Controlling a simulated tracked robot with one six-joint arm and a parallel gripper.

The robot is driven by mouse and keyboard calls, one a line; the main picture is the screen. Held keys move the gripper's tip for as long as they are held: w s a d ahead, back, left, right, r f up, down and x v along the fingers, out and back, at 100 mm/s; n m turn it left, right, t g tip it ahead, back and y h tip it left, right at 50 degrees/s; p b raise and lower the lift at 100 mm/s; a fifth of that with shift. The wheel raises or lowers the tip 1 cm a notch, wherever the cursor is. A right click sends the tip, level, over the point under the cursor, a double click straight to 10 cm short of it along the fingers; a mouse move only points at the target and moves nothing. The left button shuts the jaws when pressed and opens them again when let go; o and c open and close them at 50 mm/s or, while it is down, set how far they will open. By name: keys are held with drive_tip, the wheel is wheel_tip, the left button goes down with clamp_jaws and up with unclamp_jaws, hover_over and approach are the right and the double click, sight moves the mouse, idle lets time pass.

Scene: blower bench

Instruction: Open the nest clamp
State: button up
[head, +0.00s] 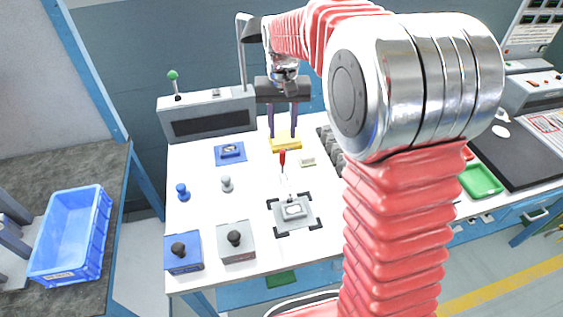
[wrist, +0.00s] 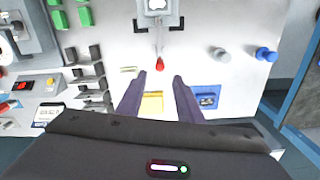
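The nest (head: 293,210) is a light grey block with dark corner brackets, on the white bench top. It shows partly at the top edge of the wrist view (wrist: 158,8). Its clamp has a thin metal lever with a red handle (head: 282,158), pointing from the nest toward the back of the bench; the red handle (wrist: 160,66) also shows in the wrist view. I cannot tell how the clamp's jaw sits. My gripper (head: 284,134) is open and empty, its two dark fingers (wrist: 159,76) apart above the yellow block, behind the red handle and not touching it.
A yellow block (head: 286,144) lies below my fingers. A blue fixture (head: 230,152) and a small pale block (head: 308,160) stand close by. Blue (head: 183,191) and grey (head: 227,184) knobs stand left. A dark rack (head: 330,150) is at right.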

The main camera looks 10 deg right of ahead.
sight(282, 171)
wheel_tip(282, 171, down, 14)
drive_tip(key=shift+r, duration=0.1)
idle(0.9)
drive_tip(key=shift+c, duration=0.5)
clamp_jaws()
drive_tip(key=shift+a, duration=0.1)
